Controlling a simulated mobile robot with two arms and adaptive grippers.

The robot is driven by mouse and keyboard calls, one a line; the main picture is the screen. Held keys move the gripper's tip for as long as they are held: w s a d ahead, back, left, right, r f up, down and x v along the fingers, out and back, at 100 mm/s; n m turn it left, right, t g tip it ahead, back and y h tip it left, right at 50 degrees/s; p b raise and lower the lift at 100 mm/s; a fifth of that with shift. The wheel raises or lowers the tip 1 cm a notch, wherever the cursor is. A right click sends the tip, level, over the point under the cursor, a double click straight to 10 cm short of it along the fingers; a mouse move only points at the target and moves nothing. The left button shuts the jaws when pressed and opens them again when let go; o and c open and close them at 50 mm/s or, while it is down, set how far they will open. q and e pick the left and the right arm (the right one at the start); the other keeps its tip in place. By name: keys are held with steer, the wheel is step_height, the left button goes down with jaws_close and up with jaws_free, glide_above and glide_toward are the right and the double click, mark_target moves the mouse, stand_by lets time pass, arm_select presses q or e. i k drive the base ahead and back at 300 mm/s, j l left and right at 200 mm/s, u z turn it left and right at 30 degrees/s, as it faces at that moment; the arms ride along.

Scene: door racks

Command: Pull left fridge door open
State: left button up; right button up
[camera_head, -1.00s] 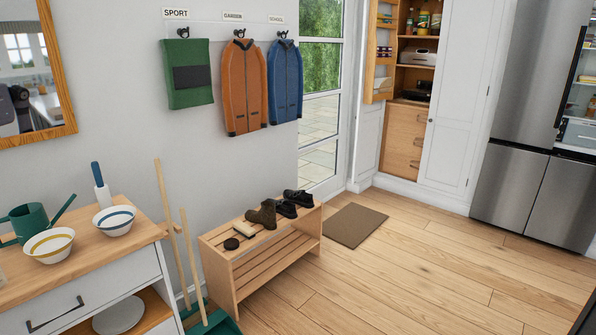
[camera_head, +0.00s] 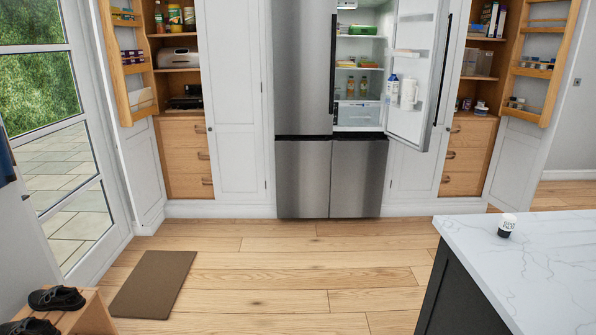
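The left fridge door (camera_head: 302,70) is a tall stainless steel panel at the top middle of the head view, and it is shut. Its dark vertical handle (camera_head: 334,62) runs along its right edge. The right fridge door (camera_head: 414,75) stands open and shows shelves with bottles and food inside. Below are two shut steel lower doors (camera_head: 330,178). The fridge stands across the room, beyond a stretch of floor. Neither of my grippers shows in the view.
A marble-topped island (camera_head: 540,262) stands at the front right with a small cup (camera_head: 507,225) on it. A brown mat (camera_head: 153,284) and a wooden bench with shoes (camera_head: 62,312) are at the left. The wooden floor (camera_head: 290,265) towards the fridge is clear. Open pantry racks (camera_head: 535,60) flank it.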

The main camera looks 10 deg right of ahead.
mark_target(304, 32)
steer(key=i+z, duration=0.15)
steer(key=i, duration=2.05)
